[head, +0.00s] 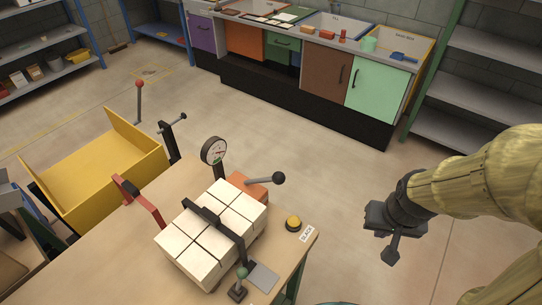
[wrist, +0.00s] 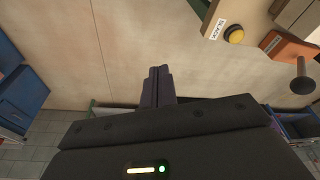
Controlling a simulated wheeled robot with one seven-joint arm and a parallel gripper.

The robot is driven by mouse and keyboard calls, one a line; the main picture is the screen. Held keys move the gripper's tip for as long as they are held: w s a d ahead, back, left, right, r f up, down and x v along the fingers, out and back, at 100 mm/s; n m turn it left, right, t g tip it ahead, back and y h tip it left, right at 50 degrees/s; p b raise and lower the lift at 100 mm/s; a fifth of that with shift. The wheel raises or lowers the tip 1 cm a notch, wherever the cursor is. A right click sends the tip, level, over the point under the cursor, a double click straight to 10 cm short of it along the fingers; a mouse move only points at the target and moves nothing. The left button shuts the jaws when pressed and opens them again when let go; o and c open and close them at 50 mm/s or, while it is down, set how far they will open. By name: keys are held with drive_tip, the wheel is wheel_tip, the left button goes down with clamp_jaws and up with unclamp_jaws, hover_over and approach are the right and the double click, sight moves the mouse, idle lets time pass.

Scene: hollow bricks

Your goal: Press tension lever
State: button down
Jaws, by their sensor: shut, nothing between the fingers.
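A grey lever with a dark round knob (head: 279,178) sticks out from an orange block (head: 245,186) beside the pack of white hollow bricks (head: 213,232) on the table; it looks like the tension lever. A dark strap or bar crosses the top of the bricks. In the wrist view the dark knob (wrist: 303,86) and labelled orange block (wrist: 289,47) are at the upper right; the label is too small to read surely. My gripper (head: 391,251) is shut and empty, out over the floor right of the table, apart from the lever. Its closed fingers show in the wrist view (wrist: 159,73).
A yellow button (head: 293,223) with a label stands at the table's right corner. A round gauge (head: 214,151) rises behind the bricks, and a red lever (head: 139,201) stands left of them. A yellow bin (head: 100,180) is farther left. Floor between table and cabinets is clear.

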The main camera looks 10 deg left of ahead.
idle(0.3)
drive_tip(key=w+a+r+n+p, duration=0.1)
drive_tip(key=w+a+r+n, duration=0.15)
drive_tip(key=a, duration=0.25)
drive_tip(key=w+a+r+n+g+p, duration=0.1)
drive_tip(key=w+a+r+n, duration=0.1)
drive_tip(key=w+a+n, duration=0.3)
drive_tip(key=w+a+r, duration=0.2)
drive_tip(key=a, duration=0.4)
drive_tip(key=a+r+n+p, duration=0.1)
drive_tip(key=a+r+n, duration=0.2)
drive_tip(key=a, duration=0.5)
drive_tip(key=a+r+n+h, duration=0.1)
drive_tip(key=a+r+n, duration=0.2)
drive_tip(key=a, duration=0.6)
drive_tip(key=shift+a+r+p, duration=0.15)
drive_tip(key=shift+a+p, duration=0.1)
drive_tip(key=shift+p, duration=0.15)
drive_tip(key=w+d+f+p, duration=0.1)
drive_tip(key=d+f, duration=0.1)
drive_tip(key=f, duration=0.4)
drive_tip(key=w+d+f+p, duration=0.1)
drive_tip(key=d+f+p, duration=0.1)
drive_tip(key=f, duration=0.4)
drive_tip(key=shift+d, duration=0.3)
